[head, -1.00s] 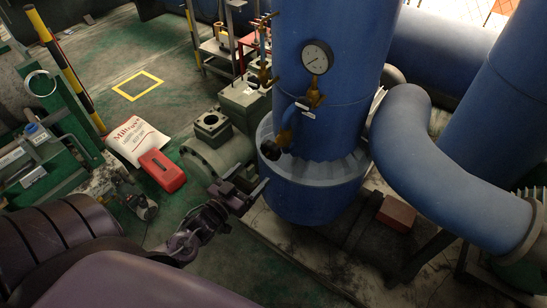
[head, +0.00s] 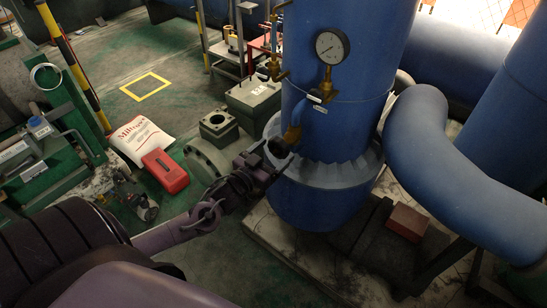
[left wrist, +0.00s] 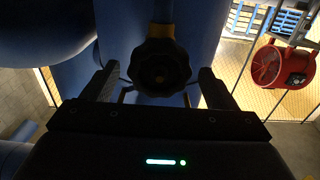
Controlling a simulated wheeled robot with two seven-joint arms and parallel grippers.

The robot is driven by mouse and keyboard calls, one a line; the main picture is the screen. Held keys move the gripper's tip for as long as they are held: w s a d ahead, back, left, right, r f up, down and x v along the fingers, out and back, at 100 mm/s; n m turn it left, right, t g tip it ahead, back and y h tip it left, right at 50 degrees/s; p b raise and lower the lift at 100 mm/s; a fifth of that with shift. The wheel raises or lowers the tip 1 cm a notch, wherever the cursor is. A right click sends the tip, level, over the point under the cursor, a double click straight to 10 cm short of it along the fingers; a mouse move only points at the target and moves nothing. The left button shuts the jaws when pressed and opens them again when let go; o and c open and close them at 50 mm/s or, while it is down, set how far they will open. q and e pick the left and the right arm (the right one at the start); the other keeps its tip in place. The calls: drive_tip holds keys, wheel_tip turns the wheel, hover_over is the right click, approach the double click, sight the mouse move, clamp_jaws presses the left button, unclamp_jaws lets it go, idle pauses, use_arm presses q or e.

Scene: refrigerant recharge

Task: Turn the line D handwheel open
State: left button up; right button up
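A black, lobed handwheel (head: 279,148) sits at the lower end of a blue pipe elbow on the front of the big blue vessel (head: 330,120). The left wrist view shows the handwheel face-on (left wrist: 160,67), on a stem with a brass-coloured part above it. My left gripper (head: 275,163) is open and empty, with its tips close to the handwheel. In the left wrist view the two fingers stand on either side of the wheel, with gaps on both sides. A small white label (head: 314,98) above the valve is too small to read. My right gripper is out of view.
A round pressure gauge (head: 332,45) and brass fittings are above the handwheel. A thick blue pipe (head: 420,150) bends off to the right. A red case (head: 165,170) and a white sack (head: 138,138) lie at left. A red fan (left wrist: 283,66) shows in the left wrist view.

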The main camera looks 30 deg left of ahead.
use_arm(q)
drive_tip(key=shift+c, duration=1.2)
drive_tip(key=c, duration=0.7)
drive_tip(key=shift+r+n+p, duration=0.15)
drive_tip(key=shift+n+p, duration=0.55)
drive_tip(key=shift+p, duration=0.2)
drive_tip(key=shift+n+p, duration=0.55)
drive_tip(key=shift+n, duration=1.05)
